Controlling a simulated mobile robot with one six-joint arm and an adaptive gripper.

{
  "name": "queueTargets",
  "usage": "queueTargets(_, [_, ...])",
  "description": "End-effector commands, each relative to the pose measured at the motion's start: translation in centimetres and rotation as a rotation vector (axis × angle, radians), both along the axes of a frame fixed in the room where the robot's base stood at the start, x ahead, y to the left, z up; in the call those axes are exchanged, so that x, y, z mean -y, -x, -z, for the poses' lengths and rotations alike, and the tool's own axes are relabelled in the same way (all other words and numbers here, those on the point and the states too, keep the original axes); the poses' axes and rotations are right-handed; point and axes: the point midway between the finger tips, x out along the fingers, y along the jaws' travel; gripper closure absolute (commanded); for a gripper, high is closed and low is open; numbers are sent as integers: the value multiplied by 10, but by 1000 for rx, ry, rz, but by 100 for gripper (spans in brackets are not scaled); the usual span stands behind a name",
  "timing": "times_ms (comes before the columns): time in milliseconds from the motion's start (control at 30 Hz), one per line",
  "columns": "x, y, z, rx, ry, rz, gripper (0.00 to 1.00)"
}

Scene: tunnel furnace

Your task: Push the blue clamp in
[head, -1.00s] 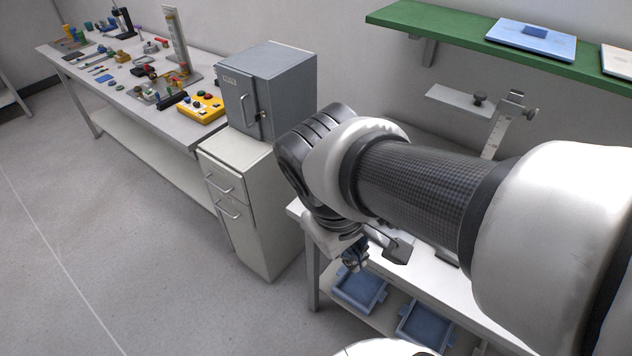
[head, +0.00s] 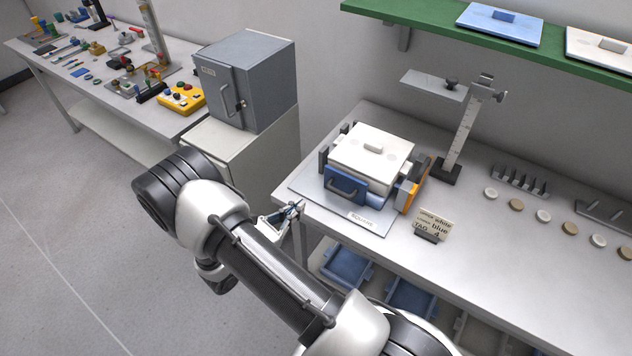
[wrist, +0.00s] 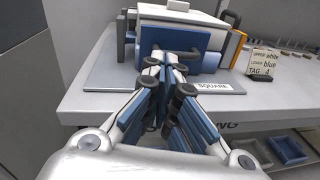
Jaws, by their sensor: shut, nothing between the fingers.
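In the head view, a blue clamp (head: 346,187) with a dark handle stands at the front of a white-lidded box (head: 371,150) on a grey plate labelled SQUARE (head: 316,187). The clamp also shows in the wrist view (wrist: 206,58), partly hidden behind my fingers. My gripper (head: 297,209) is shut and empty, near the table's front left corner, short of the clamp. In the wrist view my gripper (wrist: 168,62) points toward the clamp's front, its tips overlapping the clamp in the picture; contact cannot be told.
An orange-sided block (head: 413,190) stands right of the box. A tag sign (head: 434,224) stands to its right, and a height gauge (head: 466,135) behind. A grey cabinet (head: 249,80) is at the left. Blue trays (head: 347,264) sit on the shelf below.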

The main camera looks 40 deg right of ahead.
Motion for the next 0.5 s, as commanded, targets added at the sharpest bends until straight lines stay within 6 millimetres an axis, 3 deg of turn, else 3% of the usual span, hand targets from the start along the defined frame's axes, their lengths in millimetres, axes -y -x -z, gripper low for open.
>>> queueTargets(100, [-7, -4, 29, -56, 48, -92, 100])
queueTargets(200, [-10, -6, 41, -77, 66, -134, 100])
queueTargets(367, [-2, -10, 46, -84, 75, -149, 100])
queueTargets(500, [19, -18, 46, -83, 73, -145, 100])
